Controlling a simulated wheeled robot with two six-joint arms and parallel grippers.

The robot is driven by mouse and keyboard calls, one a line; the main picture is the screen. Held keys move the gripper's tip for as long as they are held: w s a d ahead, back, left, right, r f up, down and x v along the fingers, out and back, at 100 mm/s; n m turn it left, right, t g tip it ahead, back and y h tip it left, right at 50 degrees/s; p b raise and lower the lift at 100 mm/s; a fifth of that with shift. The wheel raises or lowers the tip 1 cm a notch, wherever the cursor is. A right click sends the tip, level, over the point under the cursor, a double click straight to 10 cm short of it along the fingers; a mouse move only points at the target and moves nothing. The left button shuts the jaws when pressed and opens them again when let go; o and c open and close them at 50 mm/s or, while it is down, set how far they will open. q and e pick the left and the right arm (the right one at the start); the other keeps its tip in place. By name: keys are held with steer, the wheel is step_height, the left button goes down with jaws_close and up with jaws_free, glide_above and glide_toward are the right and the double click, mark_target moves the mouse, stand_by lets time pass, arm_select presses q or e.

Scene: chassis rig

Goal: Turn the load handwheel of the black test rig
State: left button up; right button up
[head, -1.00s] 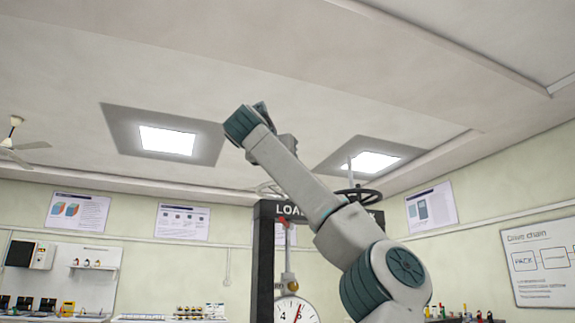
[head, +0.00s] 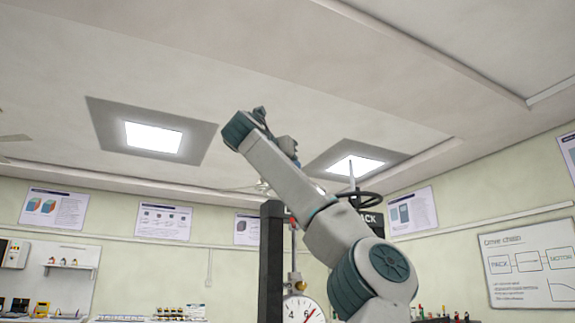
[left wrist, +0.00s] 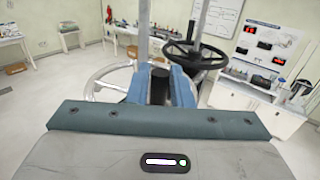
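The black test rig (head: 270,262) stands in the middle of the head view, partly hidden by my arm. A dark handwheel (head: 364,199) with an upright rod sits on top at its right; it shows in the left wrist view (left wrist: 207,60) right of my gripper. A silver wheel (left wrist: 108,73) lies left of and behind my gripper there. I cannot tell which is the load handwheel. My left gripper (left wrist: 160,70) shows two blue fingers apart, with something dark between them. Contact with either wheel cannot be told. My right gripper is not identifiable.
A round dial (head: 301,311) hangs at the rig's front. In the left wrist view, a white cabinet (left wrist: 245,108) stands at the right and tables (left wrist: 62,28) at the back left. Bare floor (left wrist: 45,80) shows at the left. A whiteboard (head: 530,265) hangs on the right wall.

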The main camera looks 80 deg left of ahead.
arm_select(q)
steer(key=shift+o, duration=1.4)
steer(key=shift+w, duration=0.1)
steer(key=shift+w+a, duration=0.1)
arm_select(e)
steer(key=shift+w, duration=0.1)
